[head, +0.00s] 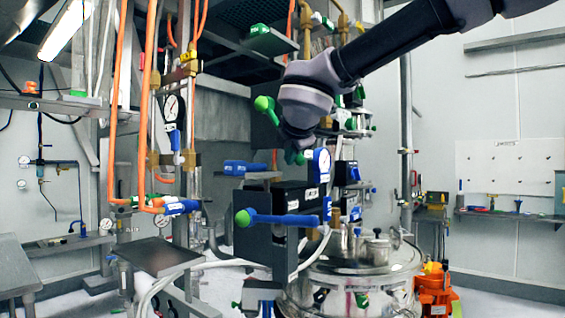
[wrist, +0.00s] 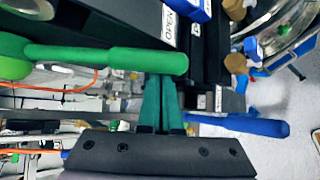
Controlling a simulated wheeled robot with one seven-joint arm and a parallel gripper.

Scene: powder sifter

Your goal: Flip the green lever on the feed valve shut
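The green lever (wrist: 115,58) lies across the upper left of the wrist view, a long rounded bar joined to a green hub (wrist: 12,57) at the left edge. In the head view a green knob and bar (head: 267,108), seemingly this lever, show just left of my wrist. My gripper (wrist: 160,80) has teal fingers side by side with no clear gap, so it looks shut. Its tips are at the free right end of the lever in the wrist view; I cannot tell whether they touch it. In the head view my gripper (head: 294,156) is partly hidden by my wrist.
A blue lever (head: 285,220) with a green hub sticks out left, below my gripper; it also shows in the wrist view (wrist: 240,124). Black labelled boxes (head: 298,196) stand beneath. A steel vessel (head: 360,283) is lower right. Orange hoses and pipes crowd the left.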

